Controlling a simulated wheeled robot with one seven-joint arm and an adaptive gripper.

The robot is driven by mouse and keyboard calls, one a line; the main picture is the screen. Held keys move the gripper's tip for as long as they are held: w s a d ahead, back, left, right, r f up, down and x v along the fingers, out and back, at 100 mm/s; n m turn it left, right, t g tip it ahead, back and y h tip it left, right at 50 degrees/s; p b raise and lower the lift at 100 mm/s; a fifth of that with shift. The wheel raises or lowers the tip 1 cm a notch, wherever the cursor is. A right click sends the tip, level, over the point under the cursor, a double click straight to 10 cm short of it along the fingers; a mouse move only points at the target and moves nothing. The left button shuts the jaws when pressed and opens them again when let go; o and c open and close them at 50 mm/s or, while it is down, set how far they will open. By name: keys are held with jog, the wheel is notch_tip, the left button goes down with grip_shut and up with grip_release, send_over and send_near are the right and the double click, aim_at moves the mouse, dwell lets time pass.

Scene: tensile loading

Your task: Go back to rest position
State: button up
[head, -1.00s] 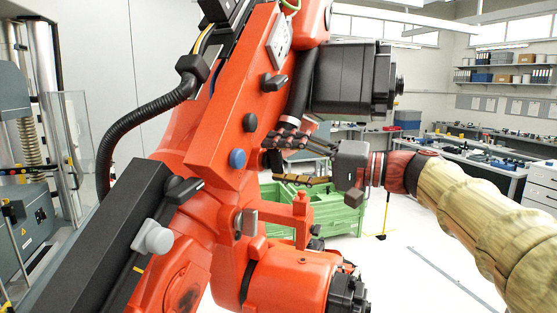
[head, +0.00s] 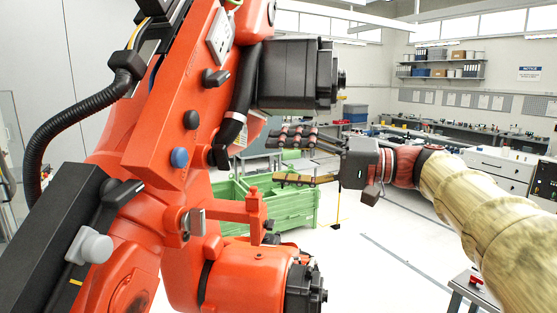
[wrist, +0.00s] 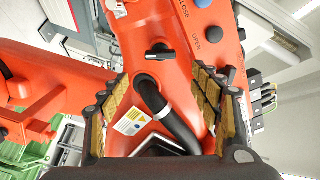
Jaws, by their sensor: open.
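My gripper (head: 297,158) is at the end of my arm in the middle of the head view, with its fingers pointing left toward the large orange robot arm (head: 165,120). The fingers are spread apart and nothing shows between them. In the wrist view, the two padded fingers of my gripper (wrist: 160,105) stand wide on either side, with the orange robot arm (wrist: 190,65) filling the space beyond. A black hose and a white label show on that arm between the fingers. I cannot tell the exact gap between my fingertips and the orange arm.
A green crate (head: 300,208) stands on the floor behind my gripper. Workbenches (head: 500,165) and a wall shelf (head: 450,60) are at the back right. A small table with a red button (head: 474,283) is at the lower right. Floor between is open.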

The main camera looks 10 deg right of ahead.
jog(key=s+d+f+m+h, duration=0.1)
jog(key=d+f+m+h, duration=0.2)
jog(key=f, duration=0.9)
jog(key=s+d+f+m+h, duration=0.1)
jog(key=f+m+h, duration=0.3)
jog(key=f, duration=0.7)
jog(key=s+d+f+n+g+h+b, duration=0.1)
jog(key=s+f+n+h+b, duration=0.4)
jog(key=s+f, duration=1.5)
jog(key=s+d+n+h, duration=0.1)
jog(key=h, duration=0.3)
jog(key=shift+s+n+g, duration=0.4)
